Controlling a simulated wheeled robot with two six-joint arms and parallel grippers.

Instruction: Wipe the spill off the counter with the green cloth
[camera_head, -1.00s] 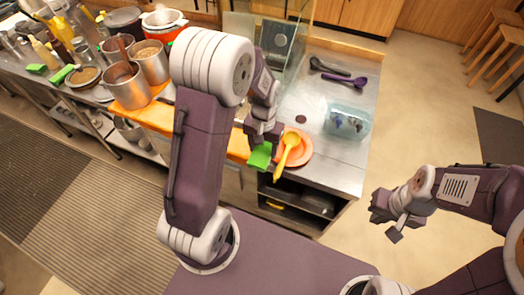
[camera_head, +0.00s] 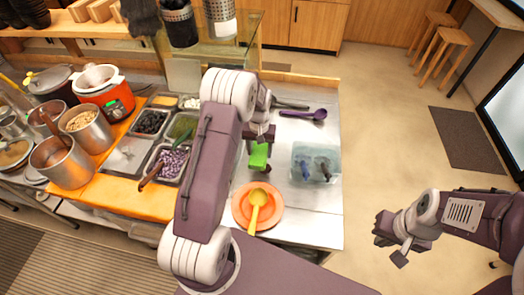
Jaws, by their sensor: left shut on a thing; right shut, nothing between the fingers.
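The green cloth (camera_head: 259,157) hangs from my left gripper (camera_head: 260,142), which is shut on it over the steel counter (camera_head: 314,209). The cloth is just beyond the orange plate and left of the clear tub. I cannot tell whether it touches the counter. No spill shows now; the counter right around the cloth is partly hidden by my gripper and the cloth. My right gripper (camera_head: 390,249) is shut and empty, out over the floor to the right of the counter.
An orange plate (camera_head: 241,211) with a yellow spoon (camera_head: 257,205) lies near the counter's front. A clear tub (camera_head: 316,163) stands to the right. Dark and purple spoons (camera_head: 318,115) lie behind. Topping pans (camera_head: 167,163) and pots (camera_head: 63,163) stand left. Bare counter lies at front right.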

